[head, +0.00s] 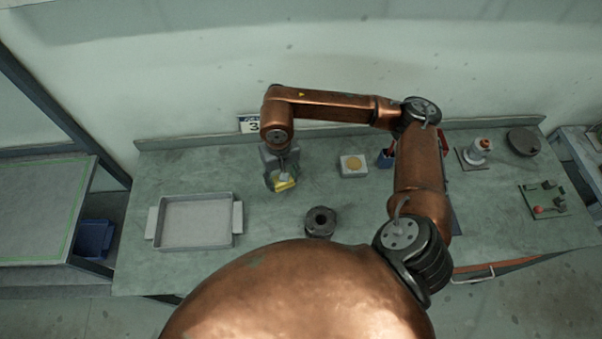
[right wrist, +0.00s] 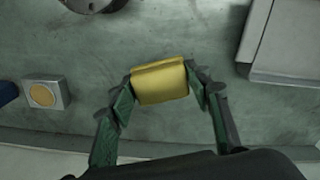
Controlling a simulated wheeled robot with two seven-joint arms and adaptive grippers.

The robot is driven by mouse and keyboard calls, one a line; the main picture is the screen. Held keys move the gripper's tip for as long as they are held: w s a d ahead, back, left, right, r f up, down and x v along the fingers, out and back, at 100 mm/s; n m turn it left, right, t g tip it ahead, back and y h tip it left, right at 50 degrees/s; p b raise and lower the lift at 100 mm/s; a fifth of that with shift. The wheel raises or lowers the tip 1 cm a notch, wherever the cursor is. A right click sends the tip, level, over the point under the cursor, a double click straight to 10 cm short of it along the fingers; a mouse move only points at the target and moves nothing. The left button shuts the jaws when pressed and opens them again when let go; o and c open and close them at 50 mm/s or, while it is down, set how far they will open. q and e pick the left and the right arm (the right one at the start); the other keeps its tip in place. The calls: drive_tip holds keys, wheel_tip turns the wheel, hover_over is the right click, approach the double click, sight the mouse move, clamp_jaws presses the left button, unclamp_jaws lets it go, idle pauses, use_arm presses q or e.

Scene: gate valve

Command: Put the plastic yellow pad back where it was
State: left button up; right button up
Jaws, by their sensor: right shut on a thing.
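The yellow pad (right wrist: 160,82) is a small yellow block between the fingers of my right gripper (right wrist: 161,84) in the right wrist view. The right gripper is shut on it, one green finger at each side. In the head view the yellow pad (head: 284,184) shows at the tip of the right gripper (head: 282,178), over the table right of the grey tray. I cannot tell whether the pad touches the table. My left gripper is not in view.
The grey tray (head: 238,238) stands at the left of the table (head: 330,270). A dark round flanged part (head: 320,222) stands near the front middle. A white block with a yellow disc (head: 353,165) is right of the gripper. Several fixtures, including a small valve (head: 479,150), stand at the right.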

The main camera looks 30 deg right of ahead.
drive_tip(key=s+d+m+p, duration=0.5)
drive_tip(key=s+m+p, duration=0.15)
drive_tip(key=m, duration=0.95)
drive_tip(key=m+p, duration=0.2)
drive_tip(key=p, duration=0.1)
hover_over(318, 175)
drive_tip(key=f, duration=0.8)
drive_tip(key=shift+s+a, duration=0.4)
drive_tip(key=shift+w+d+f, duration=0.3)
drive_tip(key=shift+f, duration=0.25)
wheel_tip(318, 175, down, 3)
drive_tip(key=shift+w+d+r+p, duration=0.1)
drive_tip(key=shift+p, duration=0.75)
drive_tip(key=shift+f, duration=0.4)
